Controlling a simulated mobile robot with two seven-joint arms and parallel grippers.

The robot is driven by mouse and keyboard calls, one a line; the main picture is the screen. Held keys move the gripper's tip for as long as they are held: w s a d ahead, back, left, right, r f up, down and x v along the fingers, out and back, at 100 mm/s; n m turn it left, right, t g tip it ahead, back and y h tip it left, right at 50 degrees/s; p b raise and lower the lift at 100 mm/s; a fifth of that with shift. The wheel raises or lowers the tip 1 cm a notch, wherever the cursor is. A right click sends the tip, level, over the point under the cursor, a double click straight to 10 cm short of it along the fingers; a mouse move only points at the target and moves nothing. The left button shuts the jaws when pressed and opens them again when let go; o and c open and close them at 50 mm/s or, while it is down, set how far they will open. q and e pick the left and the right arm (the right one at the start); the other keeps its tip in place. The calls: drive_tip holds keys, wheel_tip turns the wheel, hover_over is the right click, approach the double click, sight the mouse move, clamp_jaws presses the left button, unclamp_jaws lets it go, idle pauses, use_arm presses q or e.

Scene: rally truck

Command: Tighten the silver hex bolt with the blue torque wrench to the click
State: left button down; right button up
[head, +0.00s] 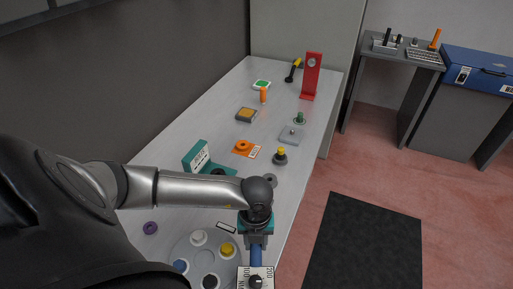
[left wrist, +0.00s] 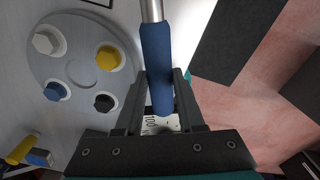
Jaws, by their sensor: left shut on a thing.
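My left gripper (head: 256,243) is shut around the blue handle of the torque wrench (head: 256,258), beside the round grey plate (head: 177,244). In the left wrist view the blue handle (left wrist: 157,65) runs up between the fingers (left wrist: 160,100) to a silver shaft (left wrist: 152,10); a white scale with numbers shows at its lower end. The wrench's far end is out of view. The plate bears a pale hex bolt (left wrist: 47,41), white or silver, I cannot tell which, and yellow (left wrist: 108,57), blue (left wrist: 57,91) and black (left wrist: 104,103) ones. My right gripper is not in view.
The long grey table (head: 215,110) holds a teal block (head: 197,157), an orange ring (head: 243,146), a yellow-topped knob (head: 280,155), a small grey plate (head: 290,138) and a red stand (head: 311,78). A dark mat (head: 365,240) lies on the floor at right. A purple ring (head: 150,228) lies at left.

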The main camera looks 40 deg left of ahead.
use_arm(q)
drive_tip(key=shift+a+r, duration=0.1)
drive_tip(key=shift+a, duration=0.3)
drive_tip(key=c, duration=1.1)
unclamp_jaws()
drive_tip(key=shift+c, duration=0.2)
clamp_jaws()
drive_tip(key=shift+s+d, duration=0.1)
drive_tip(key=shift+s+d+f, duration=0.2)
drive_tip(key=shift+o, duration=2.1)
unclamp_jaws()
drive_tip(key=shift+r, duration=0.1)
drive_tip(key=shift+w+a, duration=0.1)
